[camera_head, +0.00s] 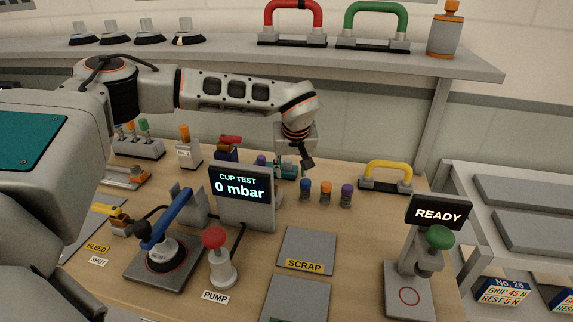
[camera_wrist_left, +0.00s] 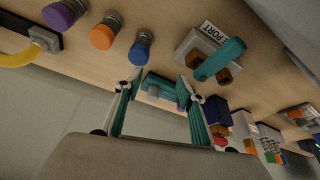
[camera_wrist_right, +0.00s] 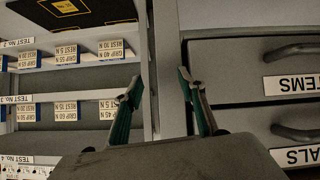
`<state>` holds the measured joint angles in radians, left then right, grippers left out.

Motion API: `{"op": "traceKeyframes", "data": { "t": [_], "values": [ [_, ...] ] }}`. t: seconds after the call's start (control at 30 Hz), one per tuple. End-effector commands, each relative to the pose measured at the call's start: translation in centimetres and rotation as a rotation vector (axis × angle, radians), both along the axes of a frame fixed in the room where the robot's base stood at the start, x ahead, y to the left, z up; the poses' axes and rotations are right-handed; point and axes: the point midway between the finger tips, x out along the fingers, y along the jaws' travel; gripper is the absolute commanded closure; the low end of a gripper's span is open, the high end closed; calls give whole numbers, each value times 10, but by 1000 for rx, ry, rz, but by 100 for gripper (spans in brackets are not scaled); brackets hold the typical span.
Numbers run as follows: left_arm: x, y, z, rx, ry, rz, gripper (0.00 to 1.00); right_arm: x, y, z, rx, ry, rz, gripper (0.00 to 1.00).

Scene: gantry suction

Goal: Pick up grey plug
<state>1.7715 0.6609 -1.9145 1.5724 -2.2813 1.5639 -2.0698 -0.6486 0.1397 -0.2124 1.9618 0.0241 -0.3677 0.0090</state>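In the left wrist view a small grey round piece (camera_wrist_left: 153,91), which may be the grey plug, shows against a teal block (camera_wrist_left: 160,82). It lies between and beyond the fingers of my left gripper (camera_wrist_left: 163,78), which is open and empty. In the head view my left gripper (camera_head: 305,162) hangs over the back of the bench, beside the teal parts (camera_head: 287,171); the grey piece cannot be made out there. My right gripper (camera_wrist_right: 162,86) is open and empty, facing drawers and shelves. It is outside the head view.
Blue, orange and purple capped cylinders (camera_head: 325,194) stand right of the left gripper. A block labelled PORT (camera_wrist_left: 203,45) carries a teal lever. A yellow handle (camera_head: 386,176) stands farther right. The CUP TEST display (camera_head: 242,190) stands in front. The SCRAP plate (camera_head: 307,245) is bare.

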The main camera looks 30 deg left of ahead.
Motion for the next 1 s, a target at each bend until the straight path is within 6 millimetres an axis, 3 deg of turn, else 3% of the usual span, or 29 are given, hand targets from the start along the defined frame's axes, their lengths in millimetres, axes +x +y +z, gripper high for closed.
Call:
{"op": "traceKeyframes", "data": {
  "t": [0.2, 0.5, 0.77, 1.0],
  "values": [
    [34, 22, 0, 0, 0, 3, 61, 0, 0, 2, 0, -1, 0, 60],
    [70, 44, 0, 0, 1, 2, 61, 0, 0, 1, 0, -1, 0, 60],
    [79, 51, -4, 0, 2, 0, 61, 0, 1, 1, 1, -2, 0, 60],
    [89, 57, -36, -1, 3, 0, 61, 0, 1, -2, 2, 1, 0, 60]
  ]
}}
